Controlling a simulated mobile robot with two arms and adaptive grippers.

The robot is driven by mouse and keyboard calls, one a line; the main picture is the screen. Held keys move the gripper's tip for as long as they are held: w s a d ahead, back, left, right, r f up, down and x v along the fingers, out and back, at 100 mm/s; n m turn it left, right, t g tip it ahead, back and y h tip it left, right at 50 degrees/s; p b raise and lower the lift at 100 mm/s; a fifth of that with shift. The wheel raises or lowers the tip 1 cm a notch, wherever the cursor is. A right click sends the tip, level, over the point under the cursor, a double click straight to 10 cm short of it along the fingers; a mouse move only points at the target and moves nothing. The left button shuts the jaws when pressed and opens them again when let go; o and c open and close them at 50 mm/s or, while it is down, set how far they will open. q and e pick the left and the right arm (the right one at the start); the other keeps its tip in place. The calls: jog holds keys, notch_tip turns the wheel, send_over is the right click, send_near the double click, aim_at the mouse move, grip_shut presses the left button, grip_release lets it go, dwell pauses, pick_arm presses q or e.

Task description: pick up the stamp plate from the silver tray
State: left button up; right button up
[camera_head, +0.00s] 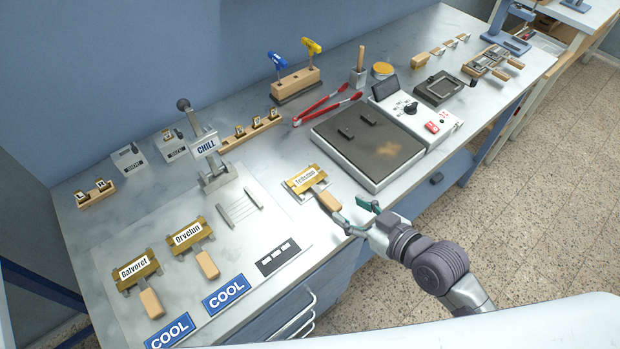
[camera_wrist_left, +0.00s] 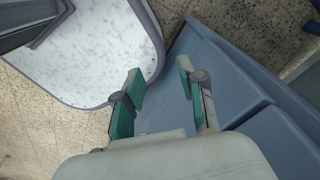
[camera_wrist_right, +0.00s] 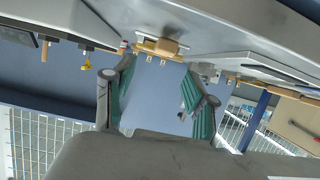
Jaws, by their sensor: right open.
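A brass stamp plate (camera_head: 305,178) with a white name label and a wooden handle (camera_head: 328,201) lies near the table's front edge, left of the hot plate. A thin silver surface (camera_head: 293,194) shows under it; I cannot make out a raised tray rim. My right gripper (camera_head: 353,214) is open and empty, with its fingers close to the handle's front end. In the right wrist view, the wooden handle end (camera_wrist_right: 158,46) shows ahead, between the open fingers (camera_wrist_right: 160,88).
Two more labelled plates (camera_head: 135,268) (camera_head: 188,235) lie on a pale mat at the left, near blue COOL signs (camera_head: 226,294). The CHILL press (camera_head: 207,150) stands behind. The dark hot plate (camera_head: 368,150) lies right of the plate, with red tongs (camera_head: 325,105) behind it.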

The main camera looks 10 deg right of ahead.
aim_at(330, 200)
jog(key=shift+x, duration=1.2)
jog(key=shift+w+a, duration=0.15)
jog(key=shift+w+a+f+p, duration=0.15)
jog(key=shift+w+a+p, duration=0.05)
jog(key=shift+p, duration=0.15)
jog(key=p+x, duration=0.1)
jog(key=x, duration=0.2)
jog(key=shift+w+a+f, duration=0.15)
jog(key=shift+w+f, duration=0.05)
jog(key=shift+f, duration=0.05)
jog(key=shift+w+a+f, duration=0.2)
jog(key=shift+w, duration=0.05)
pick_arm(q)
jog(key=shift+w+a+r, duration=0.35)
jog(key=shift+r, duration=0.15)
jog(key=shift+w+a+r, duration=0.3)
jog(key=shift+r, duration=0.15)
pick_arm(e)
jog(key=shift+c, duration=0.3)
jog(key=shift+s+d, duration=0.1)
jog(key=c, duration=0.3)
pick_arm(q)
jog(key=shift+s+d, duration=0.15)
pick_arm(e)
grip_shut()
